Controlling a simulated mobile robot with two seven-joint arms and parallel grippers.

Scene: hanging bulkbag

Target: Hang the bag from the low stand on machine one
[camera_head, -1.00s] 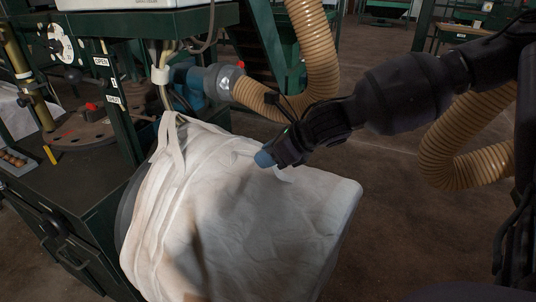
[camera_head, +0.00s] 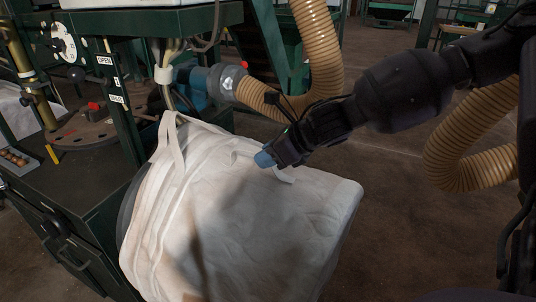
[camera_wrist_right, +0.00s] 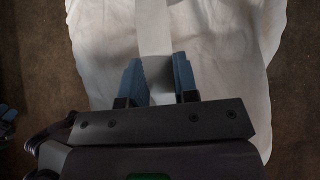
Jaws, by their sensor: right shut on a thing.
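The large white bag (camera_head: 240,215) fills the middle of the head view, its cloth creased and its lower part cut off by the frame's bottom edge. A white strap (camera_head: 174,140) stands up in a loop at its upper left, near the machine post. My right gripper (camera_head: 264,158) is at the bag's upper face, with its blue fingertips at a pale strap. In the right wrist view, the strap (camera_wrist_right: 153,35) runs between the two blue fingers (camera_wrist_right: 159,80), and the gripper is shut on it. The bag's cloth spreads beneath. My left gripper is out of view.
A dark green machine (camera_head: 75,195) with a dial (camera_head: 62,46) and OPEN/SHUT labels stands at left. A tan ribbed hose (camera_head: 318,60) hangs behind the bag, and another (camera_head: 455,155) is at right. Bare floor (camera_head: 400,215) lies right of the bag.

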